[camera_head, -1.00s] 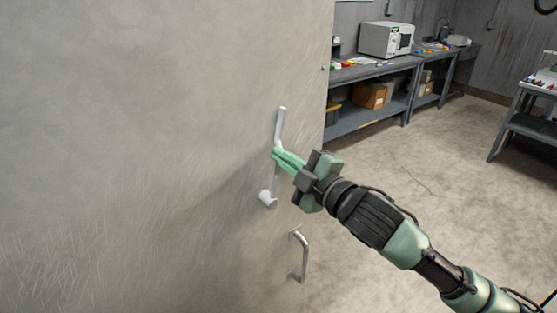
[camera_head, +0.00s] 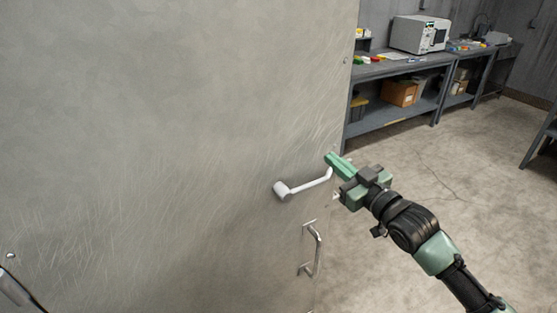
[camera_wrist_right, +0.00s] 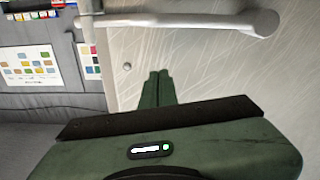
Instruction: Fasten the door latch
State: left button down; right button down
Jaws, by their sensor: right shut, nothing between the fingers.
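The door latch is a pale lever (camera_head: 310,183) on the grey door (camera_head: 170,120). Its round pivot is at the left end, and the arm runs right and slightly up to a bent tip near the door's right edge. In the right wrist view the lever (camera_wrist_right: 180,19) crosses the top, with its pivot at the right. My right gripper (camera_head: 332,159) is shut and empty, its green fingertips at or just above the lever's tip; I cannot tell if they touch. In the wrist view the shut fingertips (camera_wrist_right: 158,76) sit below the lever, apart from it in the picture.
A metal pull handle (camera_head: 316,250) is on the door below the latch. Behind, to the right, a workbench (camera_head: 385,67) holds a white oven-like box (camera_head: 418,34) and small items. The concrete floor right of the door is open.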

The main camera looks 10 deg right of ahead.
pick_arm(q)
jog(key=shift+d+f+b, duration=0.25)
jog(key=shift+f+b, duration=0.2)
jog(key=shift+f, duration=0.1)
pick_arm(e)
jog(key=shift+w+d+f+m, duration=0.1)
jog(key=shift+d+f+m, duration=0.15)
jog(key=shift+f+m, duration=0.65)
jog(key=shift+w+d+f+m, duration=0.1)
jog(key=shift+d+f+m, duration=0.2)
jog(key=shift+f+m, duration=0.55)
jog(key=shift+w+d+f+m, duration=0.1)
jog(key=shift+d+f+m, duration=0.15)
jog(key=shift+f+m, duration=0.6)
pick_arm(q)
jog(key=shift+a, duration=0.1)
pick_arm(e)
jog(key=shift+f, duration=0.15)
pick_arm(q)
jog(key=shift+r, duration=0.1)
